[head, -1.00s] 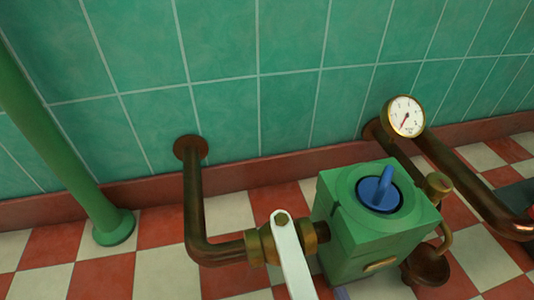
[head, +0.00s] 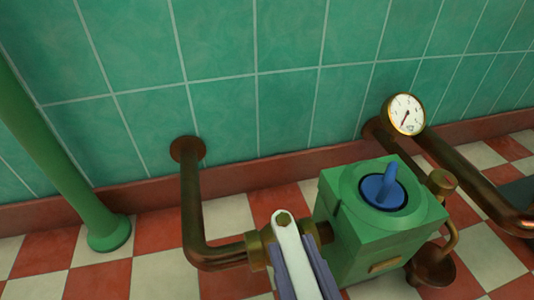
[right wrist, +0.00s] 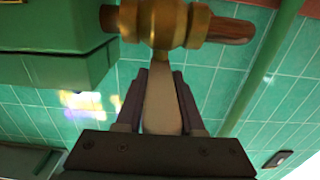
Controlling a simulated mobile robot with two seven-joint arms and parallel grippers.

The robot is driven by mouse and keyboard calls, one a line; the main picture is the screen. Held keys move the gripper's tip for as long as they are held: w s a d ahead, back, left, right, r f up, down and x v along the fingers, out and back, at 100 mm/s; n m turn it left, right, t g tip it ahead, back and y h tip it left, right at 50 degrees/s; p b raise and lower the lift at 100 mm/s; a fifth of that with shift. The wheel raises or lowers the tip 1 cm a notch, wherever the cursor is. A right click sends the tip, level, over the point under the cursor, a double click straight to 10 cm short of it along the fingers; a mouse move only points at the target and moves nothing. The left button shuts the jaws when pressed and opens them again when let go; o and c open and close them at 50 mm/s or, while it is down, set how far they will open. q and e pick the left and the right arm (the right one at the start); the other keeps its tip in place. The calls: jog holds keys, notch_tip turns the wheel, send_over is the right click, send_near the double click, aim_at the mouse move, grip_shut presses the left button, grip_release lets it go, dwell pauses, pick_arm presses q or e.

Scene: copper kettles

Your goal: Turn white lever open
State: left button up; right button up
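The white lever (head: 288,240) is joined to a brass valve (head: 255,249) on the copper pipe, left of the green box. It points down toward the bottom of the head view. My right gripper (head: 298,262) has one purple-grey finger on each side of the lever, close against it with no clear gap. In the right wrist view the lever (right wrist: 163,100) lies between the two fingers of my gripper (right wrist: 160,88), with the brass valve (right wrist: 165,22) just beyond. The lever's lower end is hidden by the gripper. My left gripper is not in view.
The green box (head: 345,240) with a blue knob (head: 385,188) stands close on the right. A pressure gauge (head: 405,115) and a thick copper pipe (head: 465,180) are behind it. A green post (head: 60,165) stands at left. The checkered floor (head: 105,275) between is clear.

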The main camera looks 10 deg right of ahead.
grip_shut()
dwell(0.9)
